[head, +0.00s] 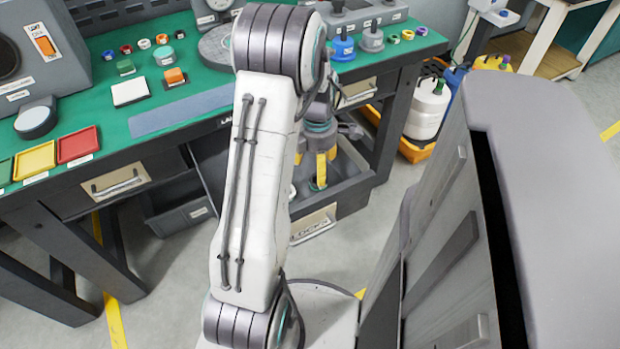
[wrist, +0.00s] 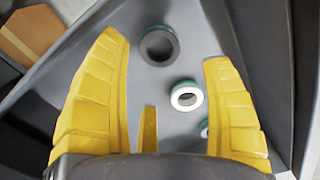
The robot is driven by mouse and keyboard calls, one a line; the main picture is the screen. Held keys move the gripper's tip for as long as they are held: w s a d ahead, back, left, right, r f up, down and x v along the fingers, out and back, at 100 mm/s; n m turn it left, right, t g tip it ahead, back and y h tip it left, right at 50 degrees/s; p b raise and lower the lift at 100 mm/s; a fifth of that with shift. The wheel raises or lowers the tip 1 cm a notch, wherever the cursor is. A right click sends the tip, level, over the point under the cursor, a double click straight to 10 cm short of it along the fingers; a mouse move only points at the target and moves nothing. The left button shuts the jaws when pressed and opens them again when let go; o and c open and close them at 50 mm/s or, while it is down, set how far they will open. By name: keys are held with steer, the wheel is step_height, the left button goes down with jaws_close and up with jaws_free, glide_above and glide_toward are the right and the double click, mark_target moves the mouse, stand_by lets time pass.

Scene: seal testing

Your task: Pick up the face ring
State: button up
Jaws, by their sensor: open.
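My gripper (wrist: 165,75) is open and empty, its yellow fingers spread and pointing down into an open grey drawer (wrist: 190,118). In the wrist view a dark grey ring with a green edge (wrist: 157,46) lies on the drawer floor beyond the fingertips. A white ring with a green edge (wrist: 187,96) lies between the fingers, nearer the right one. A third ring (wrist: 204,130) is mostly hidden behind the right finger. I cannot tell which is the face ring. In the head view my gripper (head: 320,172) is over the drawer (head: 352,172), partly behind my arm.
The drawer walls stand close around my gripper. A brown box-like piece (wrist: 38,36) shows at the wrist view's upper left. The green bench top (head: 120,128) holds red and yellow trays, small rings and blocks.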

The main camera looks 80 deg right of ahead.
mark_target(316, 184)
steer(key=shift+f+b, duration=0.75)
steer(key=shift+f, duration=2.25)
steer(key=c, duration=1.1)
